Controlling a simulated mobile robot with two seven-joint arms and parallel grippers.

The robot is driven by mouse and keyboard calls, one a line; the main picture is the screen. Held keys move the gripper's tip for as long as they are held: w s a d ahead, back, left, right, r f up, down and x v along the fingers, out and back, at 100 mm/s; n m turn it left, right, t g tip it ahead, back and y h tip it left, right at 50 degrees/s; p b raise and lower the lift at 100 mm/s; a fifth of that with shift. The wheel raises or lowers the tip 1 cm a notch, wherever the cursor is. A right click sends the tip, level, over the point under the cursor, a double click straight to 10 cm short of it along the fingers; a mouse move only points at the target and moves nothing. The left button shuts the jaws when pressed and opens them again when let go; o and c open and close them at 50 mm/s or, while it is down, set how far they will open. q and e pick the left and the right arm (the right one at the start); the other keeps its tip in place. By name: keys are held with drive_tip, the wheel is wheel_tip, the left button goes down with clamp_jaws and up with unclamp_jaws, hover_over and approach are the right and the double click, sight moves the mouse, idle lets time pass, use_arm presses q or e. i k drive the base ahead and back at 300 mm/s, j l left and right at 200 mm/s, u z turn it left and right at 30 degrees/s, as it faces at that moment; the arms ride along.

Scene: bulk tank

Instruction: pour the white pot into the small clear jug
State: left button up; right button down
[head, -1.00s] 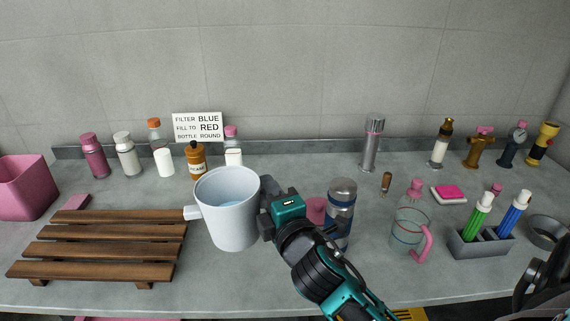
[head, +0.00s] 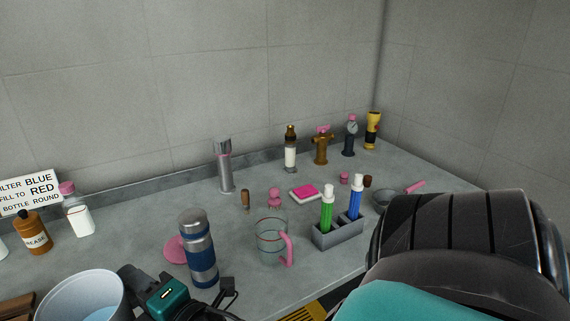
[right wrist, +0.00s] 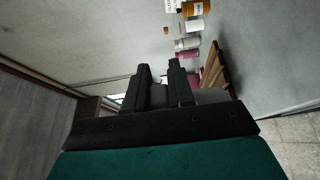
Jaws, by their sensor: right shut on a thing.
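The white pot (head: 72,297) is at the bottom left of the head view, upright, partly cut off by the frame, with pale bluish liquid inside. My right gripper (head: 132,284) is shut on the pot at its right side. In the right wrist view the two dark fingers (right wrist: 165,88) are close together, with a grey surface, likely the pot, partly hidden behind them. The small clear jug (head: 270,244) stands upright on the counter, right of the pot, with a pink handle and a reddish line near its top. It looks empty. My left gripper is not in view.
A blue and silver flask (head: 199,250) stands between the pot and the jug. A grey holder (head: 338,235) with green and blue bottles is right of the jug. A pink stopper (head: 275,198) and a small brown-handled tool (head: 245,200) lie behind. My arm link covers the lower right.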

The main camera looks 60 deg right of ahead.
sight(271, 224)
drive_tip(key=k+l+z, duration=0.1)
drive_tip(key=l, duration=0.2)
drive_tip(key=k+l+z, duration=0.1)
drive_tip(key=l, duration=0.2)
drive_tip(key=k+l+z, duration=0.15)
drive_tip(key=l, duration=0.2)
drive_tip(key=k+l+z, duration=0.1)
drive_tip(key=l, duration=0.25)
drive_tip(key=i, duration=0.4)
